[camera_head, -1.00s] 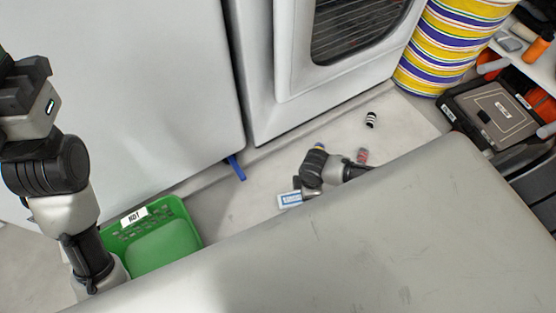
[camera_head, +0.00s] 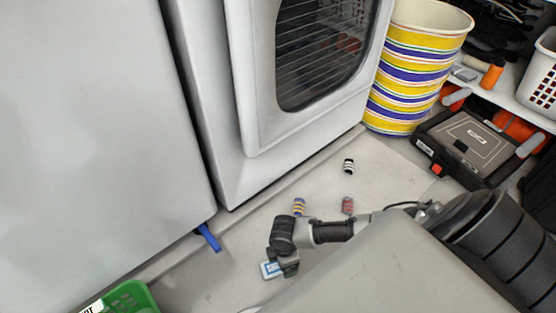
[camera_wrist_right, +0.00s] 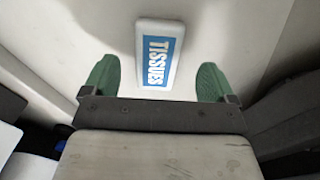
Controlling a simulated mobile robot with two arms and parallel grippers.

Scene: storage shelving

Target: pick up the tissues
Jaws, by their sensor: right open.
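The tissues (camera_wrist_right: 158,55) are a small white pack with a blue label reading "TISSUES". In the right wrist view they lie on the pale floor between and just beyond the two green fingertips of my right gripper (camera_wrist_right: 157,80), with a gap on both sides. The gripper is open and empty. In the head view the tissues (camera_head: 271,269) show at the lower middle, partly hidden by my right gripper (camera_head: 286,266), which is over their right side. My left gripper is out of the head view.
Small cans stand nearby: a yellow-blue one (camera_head: 298,207), a red one (camera_head: 347,205) and a black-white one (camera_head: 348,166). A green basket (camera_head: 128,297) is at lower left. A striped bin (camera_head: 412,70) and a black case (camera_head: 466,145) stand right. White appliances border the floor behind.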

